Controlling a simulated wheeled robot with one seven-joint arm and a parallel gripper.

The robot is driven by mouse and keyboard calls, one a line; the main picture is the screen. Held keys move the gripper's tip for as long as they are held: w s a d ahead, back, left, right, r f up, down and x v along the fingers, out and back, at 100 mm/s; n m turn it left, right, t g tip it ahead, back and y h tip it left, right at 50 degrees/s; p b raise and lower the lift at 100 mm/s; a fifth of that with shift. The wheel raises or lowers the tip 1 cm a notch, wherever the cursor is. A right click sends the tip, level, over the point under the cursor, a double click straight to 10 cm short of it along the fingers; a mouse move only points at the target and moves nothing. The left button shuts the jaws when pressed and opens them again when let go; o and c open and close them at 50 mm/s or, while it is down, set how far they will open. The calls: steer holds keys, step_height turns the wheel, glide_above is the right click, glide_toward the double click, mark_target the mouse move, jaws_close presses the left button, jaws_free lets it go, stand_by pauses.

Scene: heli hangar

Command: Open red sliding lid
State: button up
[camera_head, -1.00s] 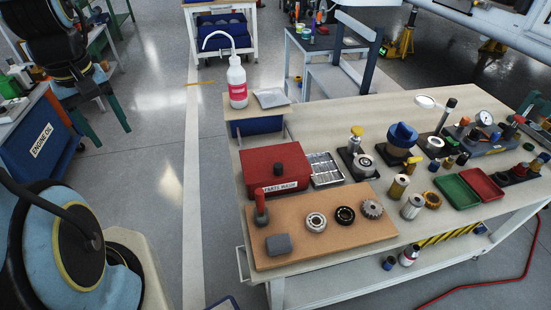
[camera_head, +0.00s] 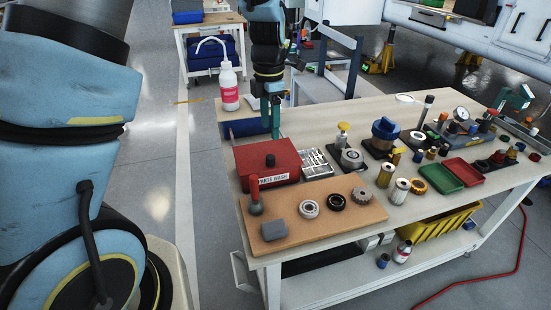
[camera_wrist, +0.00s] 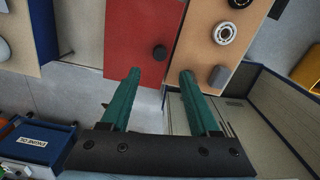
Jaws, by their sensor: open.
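The red sliding lid (camera_head: 250,158) lies flat on the parts wash box on the workbench, with a black knob (camera_head: 270,160) standing on it. The box front carries a "PARTS WASH" label. The lid covers the box, so its inside is hidden. My gripper (camera_head: 271,122) points down above the far side of the box, behind the knob in the head view. In the wrist view my gripper (camera_wrist: 161,76) has its two green fingers apart and nothing between them. The knob (camera_wrist: 159,52) shows just beyond the fingertips, apart from them.
A brown board (camera_head: 322,205) with bearings, a gear and a grey block lies in front of the box. A metal tray (camera_head: 318,165) is close on its right. A white bottle (camera_head: 229,85) stands at the bench's far left corner.

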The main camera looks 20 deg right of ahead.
mark_target(270, 156)
step_height(270, 156, down, 10)
steer(key=shift+f+p, duration=0.15)
steer(key=shift+p, duration=0.85)
jaws_close()
stand_by(0.8)
